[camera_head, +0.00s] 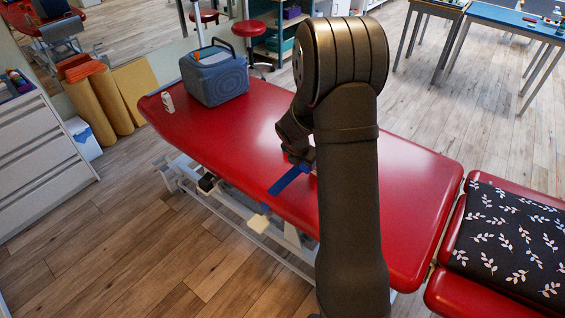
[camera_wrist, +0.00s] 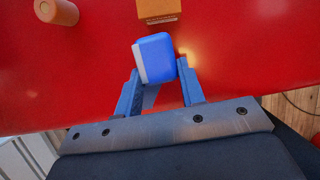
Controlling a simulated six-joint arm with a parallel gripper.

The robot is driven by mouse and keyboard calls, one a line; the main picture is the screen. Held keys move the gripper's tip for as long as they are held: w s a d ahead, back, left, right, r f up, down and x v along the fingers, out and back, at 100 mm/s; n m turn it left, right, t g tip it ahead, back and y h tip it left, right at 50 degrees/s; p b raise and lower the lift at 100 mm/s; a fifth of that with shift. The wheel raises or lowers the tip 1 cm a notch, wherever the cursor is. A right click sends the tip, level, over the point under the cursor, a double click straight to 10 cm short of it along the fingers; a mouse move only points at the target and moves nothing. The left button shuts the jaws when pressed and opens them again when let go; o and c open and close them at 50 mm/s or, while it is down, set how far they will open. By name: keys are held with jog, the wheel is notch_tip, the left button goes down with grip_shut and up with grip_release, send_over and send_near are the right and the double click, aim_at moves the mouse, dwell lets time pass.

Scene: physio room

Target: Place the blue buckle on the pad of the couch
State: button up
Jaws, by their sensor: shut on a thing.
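The blue buckle (camera_wrist: 158,58), a rounded blue block with a pale left side, is between the fingertips of my gripper (camera_wrist: 160,84) in the wrist view. My gripper is shut on it. The red pad of the couch (camera_wrist: 235,45) lies behind it; I cannot tell whether the buckle touches the pad. In the head view my gripper (camera_head: 290,176) is over the near long edge of the red couch pad (camera_head: 400,190), partly hidden by my arm. A blue strip shows there; I cannot tell finger from buckle.
An orange cylinder (camera_wrist: 57,12) and an orange block (camera_wrist: 158,10) stand on the pad in the wrist view. A blue-grey cooler box (camera_head: 214,75) and a small white item (camera_head: 168,102) are at the pad's far left end. The pad right of my arm is bare.

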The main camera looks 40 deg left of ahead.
jog(key=a+f, duration=0.1)
jog(key=a, duration=0.1)
jog(key=s+a+f, duration=0.1)
jog(key=a, duration=0.1)
jog(key=a+f, duration=0.2)
jog(key=shift+s+a, duration=0.35)
jog(key=shift+s, duration=0.05)
jog(key=shift+f, duration=2.05)
jog(key=o, duration=1)
jog(key=shift+f, duration=0.15)
jog(key=shift+o, duration=0.2)
jog(key=v, duration=1.2)
